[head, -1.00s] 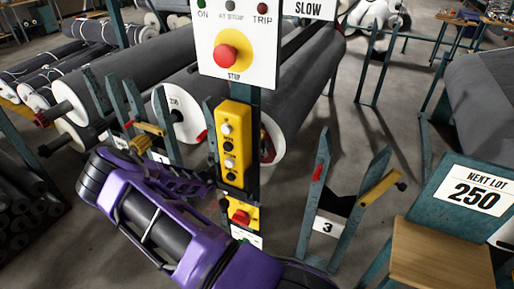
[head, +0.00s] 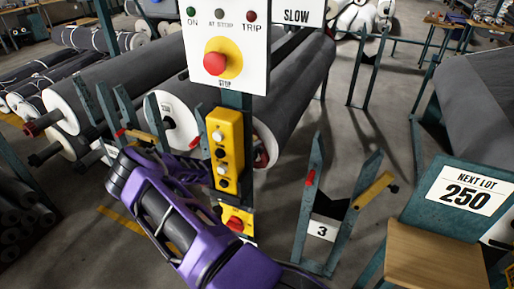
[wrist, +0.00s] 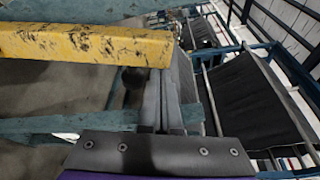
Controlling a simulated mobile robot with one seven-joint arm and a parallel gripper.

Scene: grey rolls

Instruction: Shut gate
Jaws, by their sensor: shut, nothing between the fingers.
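A yellow bar (head: 147,140) crosses the left teal V-shaped stand (head: 125,112) in the head view, beside the rolls. Another yellow bar (head: 374,190) sticks out to the right from the stand marked 3 (head: 337,215). I cannot tell which bar is the gate. My gripper (head: 190,168) is just right of the left stand, partly hidden by my purple arm and the yellow button box. In the wrist view a scuffed yellow bar (wrist: 85,44) is close ahead at upper left. My gripper (wrist: 155,150) shows there as a grey bolted edge, shut and empty; contact is unclear.
A post carries a white stop panel (head: 227,50) and a yellow button box (head: 226,150) close to my arm. Large grey rolls (head: 292,100) lie behind. Bare floor shows between the post and stand 3.

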